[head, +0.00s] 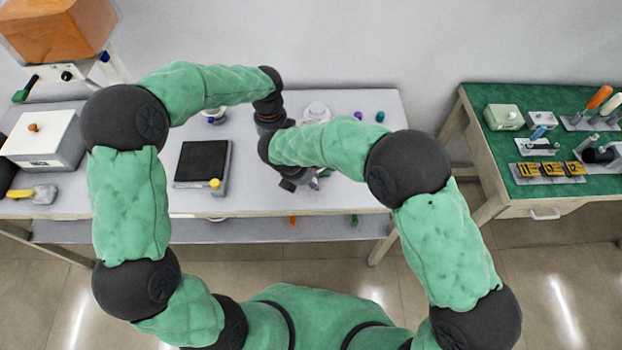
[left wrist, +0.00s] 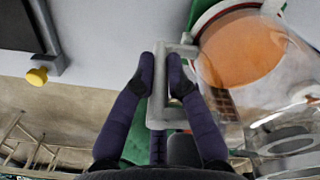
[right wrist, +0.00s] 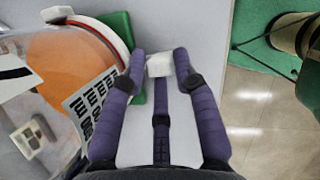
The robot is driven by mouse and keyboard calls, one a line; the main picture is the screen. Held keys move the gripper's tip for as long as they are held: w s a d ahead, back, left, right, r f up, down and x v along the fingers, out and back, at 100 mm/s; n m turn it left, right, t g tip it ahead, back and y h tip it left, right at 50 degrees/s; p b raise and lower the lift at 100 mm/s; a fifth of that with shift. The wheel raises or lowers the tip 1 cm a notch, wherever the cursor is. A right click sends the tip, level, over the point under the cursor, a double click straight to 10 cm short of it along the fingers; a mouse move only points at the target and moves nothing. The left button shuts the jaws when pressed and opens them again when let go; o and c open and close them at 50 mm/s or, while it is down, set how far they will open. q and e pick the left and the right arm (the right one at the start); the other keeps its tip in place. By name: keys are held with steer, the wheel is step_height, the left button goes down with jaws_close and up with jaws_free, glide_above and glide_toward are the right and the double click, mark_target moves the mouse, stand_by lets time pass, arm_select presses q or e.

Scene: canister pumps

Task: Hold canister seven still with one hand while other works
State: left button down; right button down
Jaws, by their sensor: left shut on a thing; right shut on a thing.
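The canister (left wrist: 245,50) is clear with orange contents, a pale rim with a red band, and a light grey side handle (left wrist: 157,112). My left gripper (left wrist: 161,72) is shut on that handle. In the right wrist view, the canister (right wrist: 65,52) fills the left side and bears a white label (right wrist: 92,105) with dark marks; I cannot read a number. My right gripper (right wrist: 160,62) is shut on a small white block (right wrist: 160,66) beside the canister.
A black-topped pad (head: 203,162) with a yellow knob (head: 215,183) lies left on the white table (head: 260,202). A white box (head: 42,140) stands further left. A green-topped table (head: 487,150) with tools is at the right, across a gap. Small purple and teal pieces lie at the back.

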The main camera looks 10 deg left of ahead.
steer(key=shift+w+a+r, duration=0.1)
stand_by(0.3)
steer(key=c, duration=1.2)
jaws_free()
steer(key=shift+o, duration=0.6)
steer(key=v, duration=0.7)
steer(key=shift+r, duration=0.15)
arm_select(q)
steer(key=c, duration=1.2)
jaws_free()
